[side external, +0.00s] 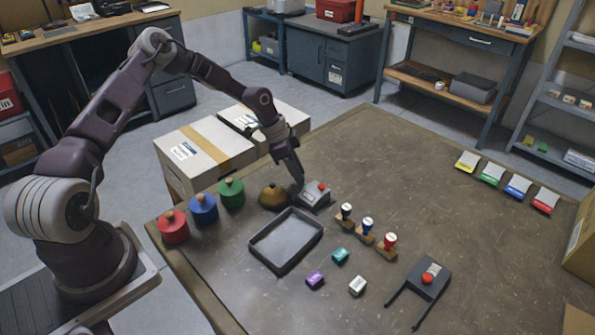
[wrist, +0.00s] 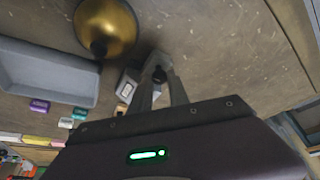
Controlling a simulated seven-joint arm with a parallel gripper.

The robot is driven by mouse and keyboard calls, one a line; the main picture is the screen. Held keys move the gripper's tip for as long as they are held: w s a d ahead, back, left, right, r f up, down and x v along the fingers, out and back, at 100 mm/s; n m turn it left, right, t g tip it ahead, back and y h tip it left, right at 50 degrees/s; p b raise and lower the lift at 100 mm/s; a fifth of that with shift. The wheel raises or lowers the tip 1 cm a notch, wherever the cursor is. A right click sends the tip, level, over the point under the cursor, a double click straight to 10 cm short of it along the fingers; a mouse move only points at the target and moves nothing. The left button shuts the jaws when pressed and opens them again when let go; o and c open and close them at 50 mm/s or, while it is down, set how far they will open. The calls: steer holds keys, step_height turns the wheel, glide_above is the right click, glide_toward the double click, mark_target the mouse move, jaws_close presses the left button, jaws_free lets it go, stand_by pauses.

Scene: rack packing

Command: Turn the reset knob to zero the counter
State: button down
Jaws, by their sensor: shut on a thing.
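The counter (side external: 313,203) is a small grey box with a red part on top, standing on the table behind the tray in the side view. My gripper (side external: 299,182) points down at its left side. In the wrist view, my gripper (wrist: 159,84) has its fingers closed around a small dark knob (wrist: 158,74), which I take as the reset knob. Part of the grey counter box (wrist: 130,82) shows left of the fingers. The fingers hide the knob in the side view, and I cannot read the count.
A brass dome (side external: 272,196) stands close left of the counter, and a grey tray (side external: 259,254) lies in front.

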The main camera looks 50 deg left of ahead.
stand_by(0.3)
steer(key=c, duration=1.5)
jaws_free()
steer(key=shift+c, duration=0.2)
steer(key=v, duration=0.7)
